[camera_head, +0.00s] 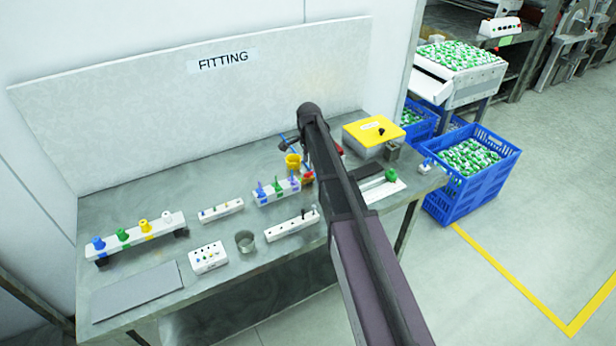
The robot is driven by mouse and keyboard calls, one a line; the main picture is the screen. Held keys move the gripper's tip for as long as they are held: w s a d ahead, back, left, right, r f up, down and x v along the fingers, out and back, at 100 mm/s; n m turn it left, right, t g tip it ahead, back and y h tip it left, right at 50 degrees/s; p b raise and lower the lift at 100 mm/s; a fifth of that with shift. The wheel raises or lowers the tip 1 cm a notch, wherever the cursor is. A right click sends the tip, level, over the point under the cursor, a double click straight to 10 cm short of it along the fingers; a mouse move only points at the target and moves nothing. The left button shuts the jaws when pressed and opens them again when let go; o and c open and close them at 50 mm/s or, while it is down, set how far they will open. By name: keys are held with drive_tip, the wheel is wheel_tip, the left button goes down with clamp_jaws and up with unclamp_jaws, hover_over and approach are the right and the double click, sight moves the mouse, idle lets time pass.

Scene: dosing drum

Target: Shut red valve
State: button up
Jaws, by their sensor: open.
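My arm reaches over the grey workbench (220,180), below a FITTING sign, and covers part of its middle. My gripper (289,143) is a small dark shape at the arm's far end, open and mostly hidden. A small red part (308,177) shows at the arm's left edge, beside a yellow cup-like part (292,162). Another sliver of red (340,151) shows just right of the arm. I cannot tell which red part is the valve, or how its handle is turned. I cannot tell whether my gripper touches anything.
A rail with blue, green and yellow knobs (136,238) stands at the left. A metal cup (245,241), white blocks and a rack of coloured pegs (277,191) are nearer the middle. A yellow-topped box (374,132) is at the right. Blue crates (468,172) stand beyond the bench.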

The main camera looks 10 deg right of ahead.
sight(309, 175)
drive_tip(key=shift+f+b, duration=2.1)
drive_tip(key=shift+f, duration=0.35)
clamp_jaws()
